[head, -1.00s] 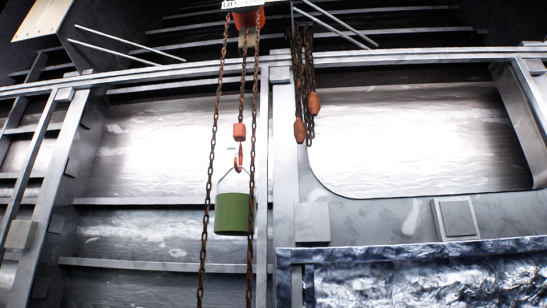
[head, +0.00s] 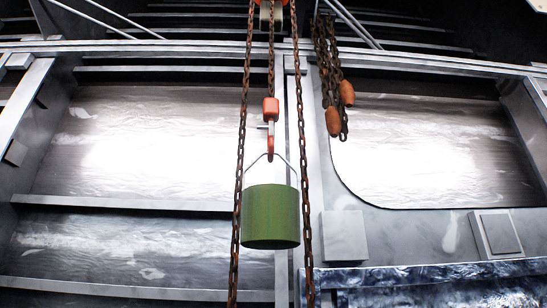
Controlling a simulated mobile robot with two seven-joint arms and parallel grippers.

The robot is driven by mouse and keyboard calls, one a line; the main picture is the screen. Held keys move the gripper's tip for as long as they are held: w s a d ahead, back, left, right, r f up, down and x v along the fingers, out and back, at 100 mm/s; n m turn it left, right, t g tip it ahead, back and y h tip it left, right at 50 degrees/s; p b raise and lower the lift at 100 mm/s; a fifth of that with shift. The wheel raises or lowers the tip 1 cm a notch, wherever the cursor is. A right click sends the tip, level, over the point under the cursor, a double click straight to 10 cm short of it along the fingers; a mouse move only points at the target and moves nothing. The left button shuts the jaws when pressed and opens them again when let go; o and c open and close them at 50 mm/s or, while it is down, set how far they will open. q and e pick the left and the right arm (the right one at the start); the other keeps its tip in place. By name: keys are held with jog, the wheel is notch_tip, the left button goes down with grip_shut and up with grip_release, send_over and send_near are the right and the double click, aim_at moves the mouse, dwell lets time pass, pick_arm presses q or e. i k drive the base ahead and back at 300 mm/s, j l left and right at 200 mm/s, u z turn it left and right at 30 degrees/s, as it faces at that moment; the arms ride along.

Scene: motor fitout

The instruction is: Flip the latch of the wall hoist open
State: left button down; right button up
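The wall hoist hangs from the top of the head view. Its orange body (head: 270,3) is mostly cut off by the upper edge. A rusty load chain (head: 271,60) runs down the middle to a red hook block (head: 270,108) and a red hook (head: 270,145). A green bucket (head: 270,217) hangs upright from the hook by its thin handle. A small grey piece beside the hook may be the latch, but I cannot tell its state. Neither of my grippers is in view.
Long rusty hand chains hang left (head: 241,170) and right (head: 304,170) of the bucket. A bundle of chains with orange weights (head: 334,121) hangs to the right. Grey ribbed wall panels (head: 150,150) stand behind. A dark blue mottled ledge (head: 430,275) runs along the lower right.

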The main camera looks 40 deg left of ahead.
aim_at(270, 128)
jog(key=j, duration=0.85)
jog(key=j+z, duration=0.1)
jog(key=j, duration=0.75)
jog(key=k+j+z, duration=0.1)
jog(key=j, duration=0.75)
